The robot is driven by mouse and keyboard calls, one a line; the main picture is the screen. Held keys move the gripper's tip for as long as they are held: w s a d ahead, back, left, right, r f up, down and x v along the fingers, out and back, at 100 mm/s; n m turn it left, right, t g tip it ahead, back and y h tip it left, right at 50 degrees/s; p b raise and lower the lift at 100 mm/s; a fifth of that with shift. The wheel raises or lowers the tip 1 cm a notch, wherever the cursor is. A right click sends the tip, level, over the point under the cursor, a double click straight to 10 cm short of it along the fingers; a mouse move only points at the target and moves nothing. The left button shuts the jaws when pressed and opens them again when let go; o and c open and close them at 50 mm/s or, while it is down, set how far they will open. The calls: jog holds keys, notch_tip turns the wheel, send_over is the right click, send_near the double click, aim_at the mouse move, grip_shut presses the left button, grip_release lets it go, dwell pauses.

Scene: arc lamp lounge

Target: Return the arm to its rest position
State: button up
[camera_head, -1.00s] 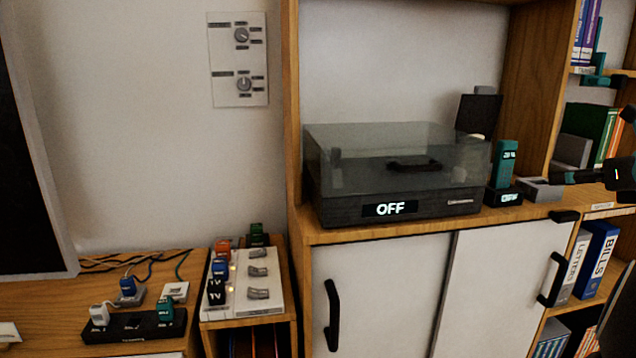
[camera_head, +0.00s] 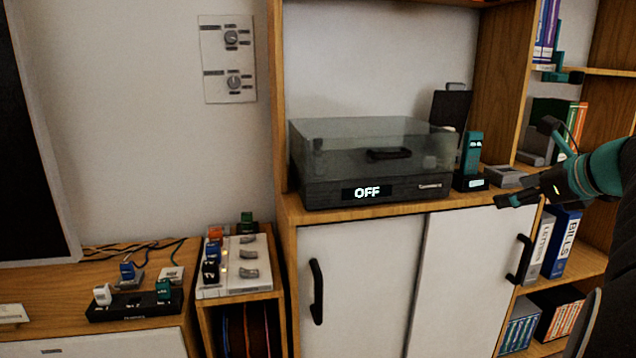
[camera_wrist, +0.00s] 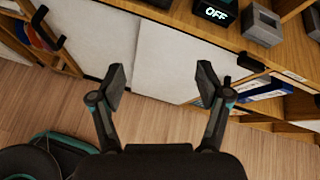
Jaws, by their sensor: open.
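My gripper (camera_head: 517,190) is at the right side of the head view, in front of the cabinet's right end and the shelf. My arm comes in from the right edge. In the wrist view my gripper (camera_wrist: 160,82) has its two fingers spread wide apart, with nothing between them. Beyond the fingers are the white cabinet doors (camera_wrist: 165,60) and the wooden floor (camera_wrist: 150,122). My gripper touches nothing that I can see.
A turntable (camera_head: 372,165) with a clear lid and an "OFF" display stands on the cabinet. A teal handheld device (camera_head: 472,152) stands in a dock beside it. Binders (camera_head: 563,245) fill the right shelf. A switch panel (camera_head: 240,268) is at left.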

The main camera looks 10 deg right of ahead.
jog(key=s+a+f+n+g, duration=0.25)
jog(key=a+f+n, duration=0.35)
jog(key=a, duration=0.4)
jog(key=s+a+f+n+g, duration=0.2)
jog(key=s+a+f+n, duration=0.2)
jog(key=a+n, duration=0.5)
jog(key=s+a+f+n+g+h, duration=0.1)
jog(key=s+a+f+n+h, duration=0.1)
jog(key=s+a+f+n, duration=0.8)
jog(key=s+f+n, duration=0.1)
jog(key=s+n, duration=0.1)
jog(key=n, duration=0.3)
jog(key=shift+s, duration=0.3)
